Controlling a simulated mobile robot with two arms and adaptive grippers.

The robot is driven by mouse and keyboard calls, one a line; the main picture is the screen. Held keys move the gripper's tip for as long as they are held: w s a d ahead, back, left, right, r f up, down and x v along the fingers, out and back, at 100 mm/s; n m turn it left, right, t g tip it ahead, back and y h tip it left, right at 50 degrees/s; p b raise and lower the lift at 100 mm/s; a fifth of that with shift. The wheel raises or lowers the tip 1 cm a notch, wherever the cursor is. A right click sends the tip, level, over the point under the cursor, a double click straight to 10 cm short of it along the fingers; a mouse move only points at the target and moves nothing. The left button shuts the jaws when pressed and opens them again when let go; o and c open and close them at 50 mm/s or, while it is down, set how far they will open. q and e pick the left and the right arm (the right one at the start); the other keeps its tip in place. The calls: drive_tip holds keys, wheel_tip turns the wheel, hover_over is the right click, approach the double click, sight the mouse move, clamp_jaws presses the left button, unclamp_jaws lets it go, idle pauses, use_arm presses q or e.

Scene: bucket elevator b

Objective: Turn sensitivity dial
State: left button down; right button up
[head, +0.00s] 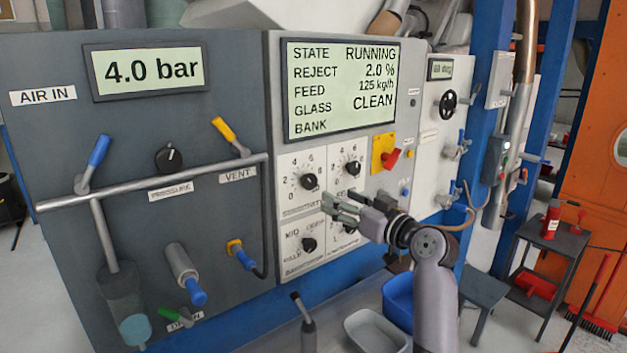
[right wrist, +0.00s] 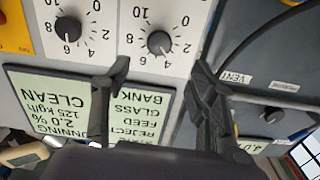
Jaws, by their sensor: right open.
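The sensitivity dial (head: 308,182) is a black knob on a white numbered plate, at the upper left of a group of dials below the display. Its label is small and partly legible. In the right wrist view, upside down, the same knob (right wrist: 160,42) shows beyond the fingers. My right gripper (head: 338,208) is open and empty, just below and right of this knob in the head view. In the right wrist view its fingers (right wrist: 162,78) are spread apart with the knob between their lines, not visibly touching it. My left gripper is not in view.
Another dial (head: 352,168) sits right of the sensitivity dial, with more dials below. A red switch (head: 391,158) is further right. The display (head: 342,88) reads RUNNING, reject 2.0 %. A pipe rail (head: 160,186) crosses the dark panel at left. A blue bin (head: 398,300) stands below.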

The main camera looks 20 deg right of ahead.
sight(311, 183)
drive_tip(key=p+x, duration=0.3)
drive_tip(key=x, duration=0.8)
drive_tip(key=shift+f, duration=0.1)
drive_tip(key=shift+c, duration=0.5)
drive_tip(key=c, duration=1.1)
drive_tip(key=shift+o, duration=0.2)
drive_tip(key=shift+m, duration=0.4)
drive_tip(key=m, duration=0.2)
drive_tip(key=shift+m, duration=0.3)
drive_tip(key=shift+m+p, duration=0.5)
drive_tip(key=shift+m, duration=1.7)
